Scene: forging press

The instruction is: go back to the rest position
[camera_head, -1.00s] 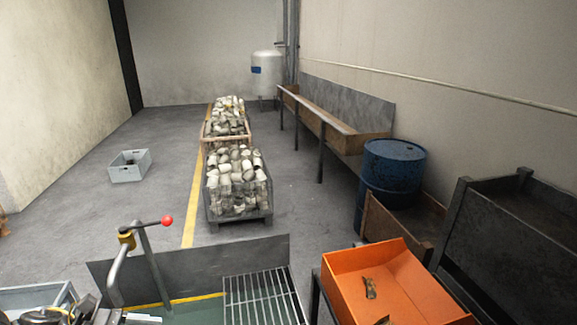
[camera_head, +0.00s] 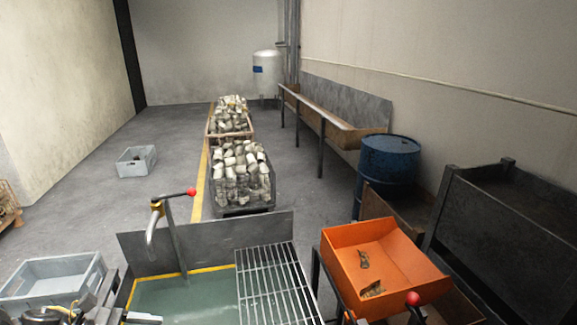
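At the bottom left edge I see dark and silver parts with a yellow cable (camera_head: 66,314), which look like the end of my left arm. They are cut off by the frame, and I cannot make out whether fingertips are open or shut. No held object can be made out there. My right gripper is not in view. The task names no other object.
A water tank with a grating (camera_head: 272,285) and red-knobbed lever (camera_head: 191,193) is close in front. An orange tray (camera_head: 340,262) with dark pieces is at right, a grey crate (camera_head: 40,290) at left. Filled bins (camera_head: 243,208) and a blue drum (camera_head: 388,165) stand beyond.

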